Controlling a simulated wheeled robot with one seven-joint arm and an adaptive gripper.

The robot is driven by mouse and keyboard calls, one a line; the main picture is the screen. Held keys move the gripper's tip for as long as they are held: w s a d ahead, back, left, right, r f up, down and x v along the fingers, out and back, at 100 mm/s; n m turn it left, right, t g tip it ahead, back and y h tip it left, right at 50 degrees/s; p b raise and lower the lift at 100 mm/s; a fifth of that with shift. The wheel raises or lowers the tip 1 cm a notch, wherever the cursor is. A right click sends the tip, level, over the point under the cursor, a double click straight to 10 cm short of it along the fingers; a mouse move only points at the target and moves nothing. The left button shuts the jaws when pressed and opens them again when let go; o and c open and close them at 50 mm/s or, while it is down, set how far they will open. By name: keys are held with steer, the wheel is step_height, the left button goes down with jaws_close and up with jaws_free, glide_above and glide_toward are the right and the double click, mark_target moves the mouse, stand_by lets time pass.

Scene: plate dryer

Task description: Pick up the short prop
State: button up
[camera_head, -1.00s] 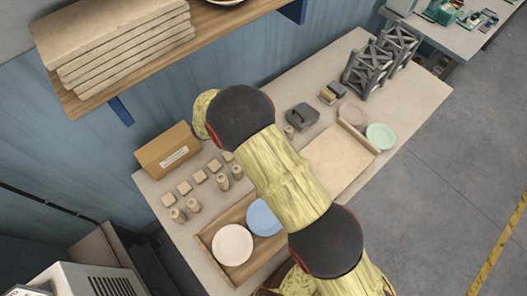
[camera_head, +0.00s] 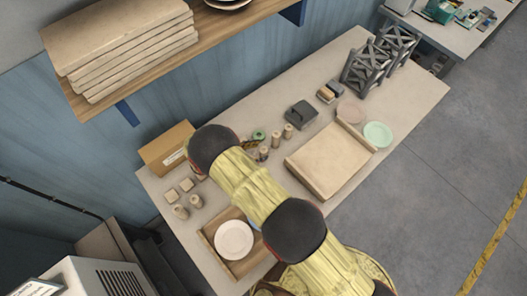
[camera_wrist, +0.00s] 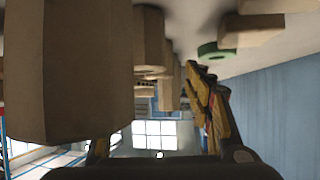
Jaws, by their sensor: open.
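Several small tan cylindrical props stand on the table in the head view, including a pair at the front left (camera_head: 195,201) and others behind my arm (camera_head: 288,130). I cannot tell which is the short prop. My gripper (camera_head: 254,144) is mostly hidden by my arm in the head view, with one yellow-black finger showing beside the cylinders. In the wrist view my gripper (camera_wrist: 150,110) is open, and nothing is seen held. A large tan prop (camera_wrist: 69,70) close to the camera hides much of the left finger. A holed cylinder (camera_wrist: 148,40) stands beyond it.
A green ring (camera_head: 258,135) lies near the gripper and shows in the wrist view (camera_wrist: 215,51). Square tan blocks (camera_head: 187,184), a cardboard box (camera_head: 166,149), a wooden tray with a white plate (camera_head: 234,240), a tan board (camera_head: 328,160) and a dark grey object (camera_head: 301,114) surround it.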

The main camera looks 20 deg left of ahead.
mark_target(263, 150)
steer(key=x, duration=0.3)
steer(key=shift+w+d, duration=0.1)
steer(key=shift+d, duration=0.05)
steer(key=c, duration=0.3)
steer(key=c, duration=1)
